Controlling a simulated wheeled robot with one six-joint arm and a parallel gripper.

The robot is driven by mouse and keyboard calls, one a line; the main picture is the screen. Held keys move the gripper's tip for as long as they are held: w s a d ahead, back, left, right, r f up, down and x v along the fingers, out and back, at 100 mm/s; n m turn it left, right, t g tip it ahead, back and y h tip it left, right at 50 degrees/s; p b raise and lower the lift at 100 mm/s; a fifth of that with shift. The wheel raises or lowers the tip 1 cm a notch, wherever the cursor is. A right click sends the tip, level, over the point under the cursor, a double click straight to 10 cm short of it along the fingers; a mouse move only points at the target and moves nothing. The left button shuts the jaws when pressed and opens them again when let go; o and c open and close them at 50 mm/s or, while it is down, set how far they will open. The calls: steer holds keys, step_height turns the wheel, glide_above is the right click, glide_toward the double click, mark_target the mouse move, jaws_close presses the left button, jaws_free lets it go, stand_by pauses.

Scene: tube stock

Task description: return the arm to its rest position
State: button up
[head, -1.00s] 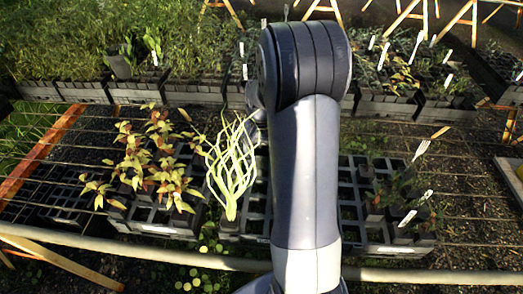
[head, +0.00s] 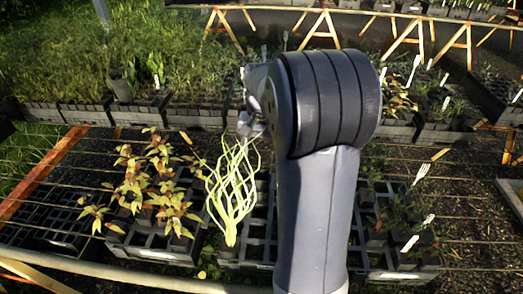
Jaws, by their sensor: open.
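My arm rises through the right of centre in the head view and bends at a dark grey joint. My gripper (head: 250,125) shows partly at the left of that joint, small and partly hidden behind it. Its jaws are open, and I see nothing held in them. Just below it in the picture stands a pale yellow-green plant (head: 232,188) with thin, curving leaves, upright in the tray. Whether the gripper touches its leaf tips I cannot tell.
A black cell tray (head: 150,250) at the left holds reddish-yellow seedlings (head: 150,185). Darker plants with white labels (head: 429,219) stand right of my arm. Rows of potted greenery (head: 200,55) fill the back. A pale rail (head: 120,277) crosses the front left.

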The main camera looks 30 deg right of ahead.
steer(key=shift+f, duration=0.15)
step_height(320, 180, down, 10)
steer(key=shift+r+p, duration=0.15)
steer(key=shift+p, duration=0.2)
stand_by(0.3)
stand_by(0.3)
steer(key=shift+f, duration=0.35)
step_height(320, 180, up, 11)
step_height(320, 180, down, 11)
step_height(320, 180, up, 9)
steer(key=p, duration=0.6)
glide_above(262, 175)
steer(key=s+a, duration=0.1)
steer(key=s, duration=0.1)
steer(key=shift+w, duration=0.1)
steer(key=shift+a+f, duration=0.1)
steer(key=shift+a, duration=0.05)
